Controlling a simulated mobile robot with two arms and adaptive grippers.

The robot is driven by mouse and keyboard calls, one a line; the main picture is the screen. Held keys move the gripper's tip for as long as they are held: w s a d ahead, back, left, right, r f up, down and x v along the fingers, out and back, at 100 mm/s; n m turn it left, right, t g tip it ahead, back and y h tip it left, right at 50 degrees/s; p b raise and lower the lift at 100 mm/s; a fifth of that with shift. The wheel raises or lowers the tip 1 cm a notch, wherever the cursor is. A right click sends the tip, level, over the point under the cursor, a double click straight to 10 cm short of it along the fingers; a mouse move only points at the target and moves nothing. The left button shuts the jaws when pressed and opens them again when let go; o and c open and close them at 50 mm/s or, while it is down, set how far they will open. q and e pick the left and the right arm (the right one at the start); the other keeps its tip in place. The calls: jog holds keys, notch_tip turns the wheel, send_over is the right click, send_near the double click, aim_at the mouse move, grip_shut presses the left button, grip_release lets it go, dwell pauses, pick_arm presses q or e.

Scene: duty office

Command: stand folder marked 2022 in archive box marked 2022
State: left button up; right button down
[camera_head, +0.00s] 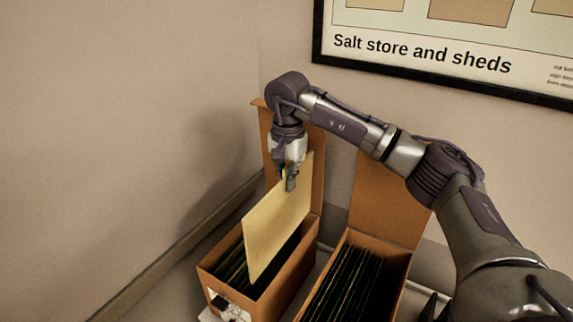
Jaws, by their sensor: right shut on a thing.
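My right gripper (289,181) is shut on a yellow folder (277,217), gripping its upper edge. The folder hangs upright and slightly tilted over the left archive box (287,299), an orange-brown box with its lid standing open at the back. The folder's lower edge is at or just inside the box opening; I cannot tell how deep. Dark files fill part of this box. A label on its front (230,306) is too small to read, and no marking shows on the folder. My left gripper is not in view.
A second orange-brown box (402,263) with dark files and a raised lid stands to the right. A wall is close on the left. A framed poster reading "Salt store and sheds" (420,53) hangs on the back wall above.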

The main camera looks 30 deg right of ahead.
aim_at(287, 210)
jog(key=shift+w+d+f+b, duration=0.1)
jog(key=shift+w+f+b, duration=0.1)
jog(key=shift+f+b, duration=1.9)
jog(key=shift+w+d+f+b, duration=0.15)
jog(key=shift+f+b, duration=1.1)
jog(key=shift+f, duration=1.6)
jog(key=shift+f+b, duration=5.75)
jog(key=shift+f, duration=2.65)
jog(key=c, duration=1.2)
grip_release()
jog(key=shift+w+a+f, duration=0.1)
jog(key=shift+w, duration=0.05)
